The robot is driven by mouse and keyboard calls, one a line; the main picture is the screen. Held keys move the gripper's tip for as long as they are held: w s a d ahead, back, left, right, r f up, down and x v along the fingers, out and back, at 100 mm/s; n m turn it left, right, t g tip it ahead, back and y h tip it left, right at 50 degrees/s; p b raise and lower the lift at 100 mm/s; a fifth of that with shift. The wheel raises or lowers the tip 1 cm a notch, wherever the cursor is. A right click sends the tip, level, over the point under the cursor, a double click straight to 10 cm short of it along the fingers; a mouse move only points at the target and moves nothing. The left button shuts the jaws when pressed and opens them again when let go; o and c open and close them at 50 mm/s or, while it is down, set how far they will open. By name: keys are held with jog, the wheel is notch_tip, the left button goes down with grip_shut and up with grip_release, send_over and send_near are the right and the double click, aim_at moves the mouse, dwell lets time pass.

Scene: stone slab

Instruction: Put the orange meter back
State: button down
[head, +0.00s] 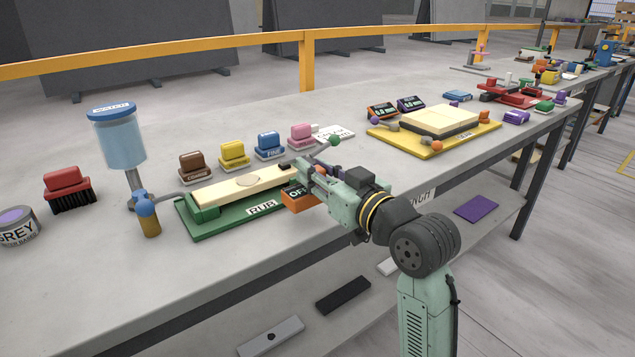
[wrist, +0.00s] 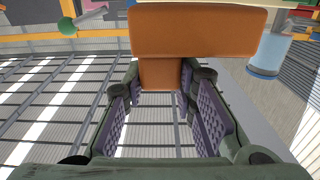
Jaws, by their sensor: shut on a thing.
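My gripper (head: 305,180) is shut on the orange meter (head: 299,203), a boxy thing with a dark face whose lettering begins "OF". It is at the right end of the green RUB board, by the bench's front edge; whether it touches the board is hard to tell. In the wrist view, the orange body (wrist: 198,32) sits across the fingertips (wrist: 160,85). At the back of the bench stand two small dark displays reading about "0.0 mm", one orange-edged (head: 382,111) and one purple (head: 411,104).
The green RUB board (head: 225,220) carries a pale slab. A yellow board (head: 410,146) with another slab lies to the right, in front of the displays. Coloured blocks, a red brush (head: 68,188) and a water dispenser (head: 118,140) stand left.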

jog(key=shift+w+f, duration=0.2)
jog(key=shift+f, duration=1.55)
jog(key=shift+f, duration=0.2)
jog(key=c, duration=1.3)
grip_release()
jog(key=shift+r, duration=0.15)
